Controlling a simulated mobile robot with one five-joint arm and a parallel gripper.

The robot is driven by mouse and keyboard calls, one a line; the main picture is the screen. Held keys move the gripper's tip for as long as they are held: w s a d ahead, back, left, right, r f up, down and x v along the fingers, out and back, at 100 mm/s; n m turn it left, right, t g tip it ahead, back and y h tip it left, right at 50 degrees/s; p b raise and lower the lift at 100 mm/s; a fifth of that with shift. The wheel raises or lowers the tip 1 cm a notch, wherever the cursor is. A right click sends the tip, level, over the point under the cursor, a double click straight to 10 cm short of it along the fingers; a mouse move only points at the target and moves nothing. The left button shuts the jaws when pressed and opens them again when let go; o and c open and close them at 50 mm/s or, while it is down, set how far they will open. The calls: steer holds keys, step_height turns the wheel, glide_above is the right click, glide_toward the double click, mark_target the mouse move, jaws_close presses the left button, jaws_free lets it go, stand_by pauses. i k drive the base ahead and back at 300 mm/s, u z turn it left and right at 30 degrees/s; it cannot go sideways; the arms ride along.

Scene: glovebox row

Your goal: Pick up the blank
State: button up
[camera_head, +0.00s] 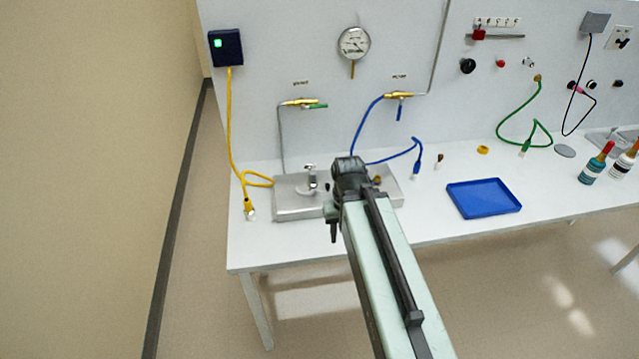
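I cannot tell for sure which thing is the blank. A small yellow ring (483,150) lies behind the blue tray, and a small brown-topped piece (439,161) stands left of that ring. The fingers cannot be made out, and the arm hides part of the block.
The blue tray (484,198) is empty near the bench's front edge. A yellow cable (232,130), blue hose (365,125) and green hose (512,115) hang from the back panel. Bottles (592,168) stand at the right.

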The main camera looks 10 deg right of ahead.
mark_target(312, 182)
steer(key=k, duration=0.65)
steer(key=u, duration=0.25)
steer(key=i, duration=0.65)
steer(key=u, duration=1)
steer(key=i, duration=1.1)
